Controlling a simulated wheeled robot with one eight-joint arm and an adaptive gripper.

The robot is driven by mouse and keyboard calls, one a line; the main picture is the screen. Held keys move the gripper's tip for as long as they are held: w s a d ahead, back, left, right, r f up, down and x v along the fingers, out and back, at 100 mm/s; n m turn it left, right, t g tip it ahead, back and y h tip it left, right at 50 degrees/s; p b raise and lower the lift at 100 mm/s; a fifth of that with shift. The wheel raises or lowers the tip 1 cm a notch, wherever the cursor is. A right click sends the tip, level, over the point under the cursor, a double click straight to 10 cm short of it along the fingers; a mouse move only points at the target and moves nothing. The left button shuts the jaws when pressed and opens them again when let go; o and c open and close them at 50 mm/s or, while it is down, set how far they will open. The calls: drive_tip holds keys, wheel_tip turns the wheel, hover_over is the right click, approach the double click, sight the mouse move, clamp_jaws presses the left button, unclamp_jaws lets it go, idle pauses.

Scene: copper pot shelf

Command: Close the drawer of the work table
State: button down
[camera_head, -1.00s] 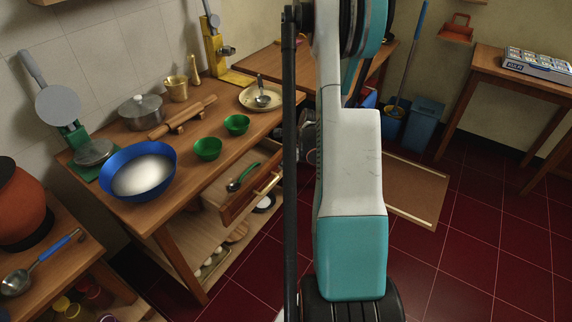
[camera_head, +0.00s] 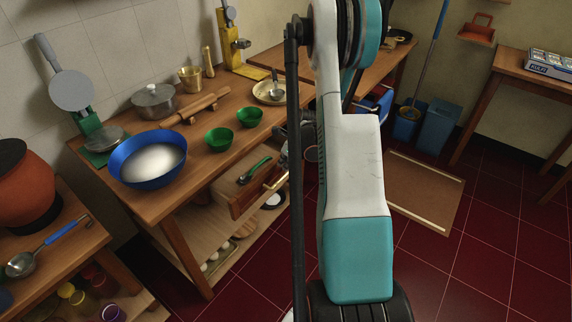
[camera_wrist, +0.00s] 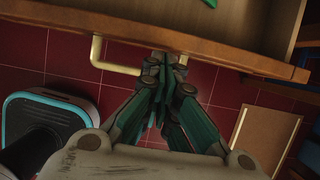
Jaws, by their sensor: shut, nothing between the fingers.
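The work table (camera_head: 197,150) stands at the left with its wooden drawer (camera_head: 238,197) pulled out below the top. A green-handled spoon (camera_head: 256,169) lies in the drawer. The drawer's pale bar handle (camera_head: 275,179) is on its front; it also shows in the wrist view (camera_wrist: 118,69). In the wrist view my gripper (camera_wrist: 165,60) is shut and empty, its fingertips at the drawer front (camera_wrist: 210,52), beside or over the handle. The fingers hide the right part of the handle, so I cannot tell contact. In the head view my arm hides most of the gripper.
On the table top are a blue bowl (camera_head: 148,158), green bowls (camera_head: 219,139), a rolling pin (camera_head: 196,106) and a plate (camera_head: 270,92). A lower shelf (camera_head: 205,232) sits under the drawer.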

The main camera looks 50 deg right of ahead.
drive_tip(key=w, duration=0.8)
drive_tip(key=shift+a, duration=0.3)
drive_tip(key=shift+s, duration=0.1)
